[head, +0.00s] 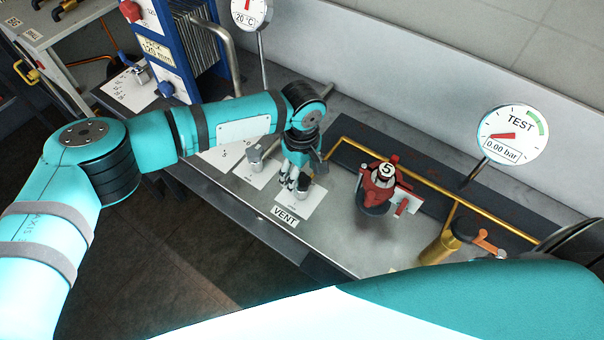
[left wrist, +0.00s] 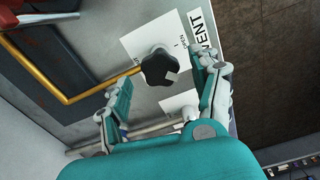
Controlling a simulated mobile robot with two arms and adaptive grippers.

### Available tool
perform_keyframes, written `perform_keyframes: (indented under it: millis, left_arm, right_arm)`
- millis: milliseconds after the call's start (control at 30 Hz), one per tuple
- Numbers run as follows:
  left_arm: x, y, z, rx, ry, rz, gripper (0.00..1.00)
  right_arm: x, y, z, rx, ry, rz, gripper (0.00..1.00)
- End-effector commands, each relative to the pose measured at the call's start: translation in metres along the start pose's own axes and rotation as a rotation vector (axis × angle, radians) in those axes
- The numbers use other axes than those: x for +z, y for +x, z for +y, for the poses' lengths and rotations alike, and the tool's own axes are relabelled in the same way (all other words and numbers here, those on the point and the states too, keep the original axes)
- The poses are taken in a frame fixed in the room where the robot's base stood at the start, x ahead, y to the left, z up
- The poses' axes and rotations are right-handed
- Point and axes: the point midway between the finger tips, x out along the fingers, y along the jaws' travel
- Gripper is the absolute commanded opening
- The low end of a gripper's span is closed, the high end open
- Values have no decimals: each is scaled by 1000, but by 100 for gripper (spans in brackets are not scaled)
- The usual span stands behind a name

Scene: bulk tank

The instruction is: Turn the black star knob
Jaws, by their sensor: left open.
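The black star knob (left wrist: 160,66) stands on a white card beside the VENT label in the left wrist view. In the head view the knob (head: 303,191) shows small and partly covered by my gripper, above the VENT label (head: 285,217). My left gripper (head: 294,182) points down at the knob. In the left wrist view its two open fingers (left wrist: 161,70) lie on either side of the knob, with a gap showing on both sides. I cannot tell how far the fingertips reach down along it. My right gripper is out of view.
A grey-handled valve (head: 256,155) on its own card stands left of the gripper. A red valve marked 5 (head: 379,185) stands right. A brass pipe (head: 430,187), an orange-handled valve (head: 482,240) and a TEST gauge reading 0.00 bar (head: 513,135) are farther right.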

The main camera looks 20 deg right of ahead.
Motion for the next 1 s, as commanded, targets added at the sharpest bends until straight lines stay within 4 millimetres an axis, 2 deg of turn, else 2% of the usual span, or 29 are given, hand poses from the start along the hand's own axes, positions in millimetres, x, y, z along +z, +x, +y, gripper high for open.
perform_keyframes:
  millis: [200,533,900,967,1000]
  left_arm:
    - [1,21,0,0,0,-1,64]
    - [0,24,0,1,0,0,64]
    - [0,24,0,1,0,0,16]
    - [0,24,0,1,0,0,9]
    - [0,24,0,1,0,0,9]
  right_arm:
    - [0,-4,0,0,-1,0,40]
    - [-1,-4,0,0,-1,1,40]
    - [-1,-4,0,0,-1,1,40]
    - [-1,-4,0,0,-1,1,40]
    - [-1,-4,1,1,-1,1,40]
